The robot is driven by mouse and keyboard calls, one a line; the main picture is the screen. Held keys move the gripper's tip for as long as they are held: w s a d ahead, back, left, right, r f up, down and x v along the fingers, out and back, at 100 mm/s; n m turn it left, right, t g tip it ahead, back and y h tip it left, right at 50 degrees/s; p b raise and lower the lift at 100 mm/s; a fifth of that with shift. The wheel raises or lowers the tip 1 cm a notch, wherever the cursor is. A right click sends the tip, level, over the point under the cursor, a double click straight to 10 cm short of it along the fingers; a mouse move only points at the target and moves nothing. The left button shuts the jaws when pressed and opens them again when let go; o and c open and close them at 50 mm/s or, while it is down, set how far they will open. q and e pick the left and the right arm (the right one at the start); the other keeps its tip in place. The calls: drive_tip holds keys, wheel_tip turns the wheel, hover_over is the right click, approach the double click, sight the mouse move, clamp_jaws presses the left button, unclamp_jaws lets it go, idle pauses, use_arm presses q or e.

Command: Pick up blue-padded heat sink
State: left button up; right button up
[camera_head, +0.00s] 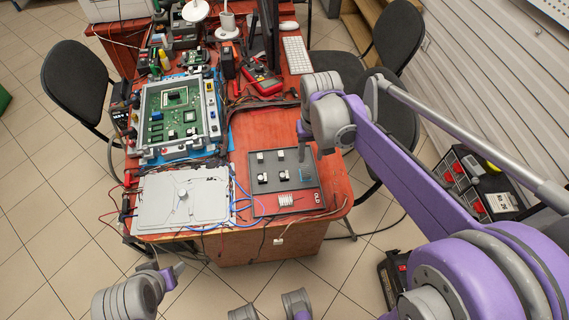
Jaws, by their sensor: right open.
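A dark tray (272,207) lies at the front right of the red table. My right gripper (303,146) reaches in from the right, over the tray's back right corner. It is open, with no object visible in it. My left gripper (172,272) is low at the front left, off the table's front edge, its jaws unclear.
A light grey plate (184,205) with a central knob lies left of the tray, with blue and red wires around it. A framed green circuit board (178,113) is behind it. A red multimeter (262,80), a keyboard (297,55) and black chairs (75,78) stand around.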

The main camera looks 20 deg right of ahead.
drive_tip(key=w, duration=0.1)
hover_over(306, 172)
drive_tip(key=f, duration=0.5)
drive_tip(key=shift+s+a+f+b, duration=0.1)
drive_tip(key=shift+s+f+b, duration=0.1)
drive_tip(key=shift+f+b, duration=0.2)
drive_tip(key=shift+w+f+b, duration=0.15)
drive_tip(key=shift+f, duration=1.2)
drive_tip(key=shift+w+f+b, duration=0.1)
drive_tip(key=shift+f+b, duration=0.05)
drive_tip(key=shift+f, duration=1.2)
clamp_jaws()
